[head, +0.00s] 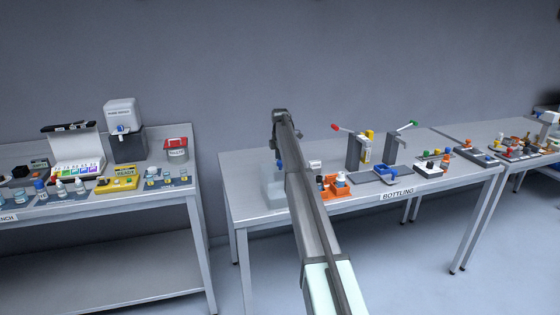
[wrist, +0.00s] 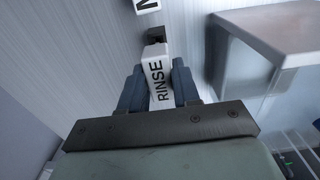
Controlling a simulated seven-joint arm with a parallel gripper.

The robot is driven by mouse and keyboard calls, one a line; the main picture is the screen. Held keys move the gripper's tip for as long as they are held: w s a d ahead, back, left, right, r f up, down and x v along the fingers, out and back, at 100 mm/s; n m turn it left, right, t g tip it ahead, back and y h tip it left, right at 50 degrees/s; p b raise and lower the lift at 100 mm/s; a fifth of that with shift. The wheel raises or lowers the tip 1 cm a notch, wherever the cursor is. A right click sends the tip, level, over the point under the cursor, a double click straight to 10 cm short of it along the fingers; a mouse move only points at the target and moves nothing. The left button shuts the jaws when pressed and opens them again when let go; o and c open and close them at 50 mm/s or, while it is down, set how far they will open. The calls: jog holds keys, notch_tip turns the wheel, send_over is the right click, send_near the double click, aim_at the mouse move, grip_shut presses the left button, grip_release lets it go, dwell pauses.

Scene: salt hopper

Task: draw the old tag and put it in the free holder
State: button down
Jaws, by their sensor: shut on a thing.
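A white tag marked RINSE (wrist: 158,82) shows in the wrist view. My gripper (wrist: 158,88) is shut on it, with a blue-grey finger along each side. The tag's far end meets a small dark grey piece (wrist: 157,35); I cannot tell whether the tag still sits in it. Beyond that piece is the edge of another white label (wrist: 147,5) with part of a black letter. In the head view my arm reaches over the left end of the bottling table and hides most of the gripper and the tag. I cannot make out a free holder.
In the wrist view a pale box-like body (wrist: 265,45) stands to the right. In the head view a translucent container (head: 273,193) is left of my arm, and an orange rack (head: 336,192) with bottles is right of it. The bottling table (head: 420,187) has bare room along its front.

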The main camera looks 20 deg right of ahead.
jog(key=shift+f, duration=1.7)
dwell(0.4)
jog(key=shift+c, duration=1.2)
grip_release()
jog(key=shift+r, duration=0.15)
jog(key=shift+r, duration=2.85)
notch_tip(320, 180, up, 14)
jog(key=shift+f, duration=0.1)
jog(key=shift+c, duration=0.2)
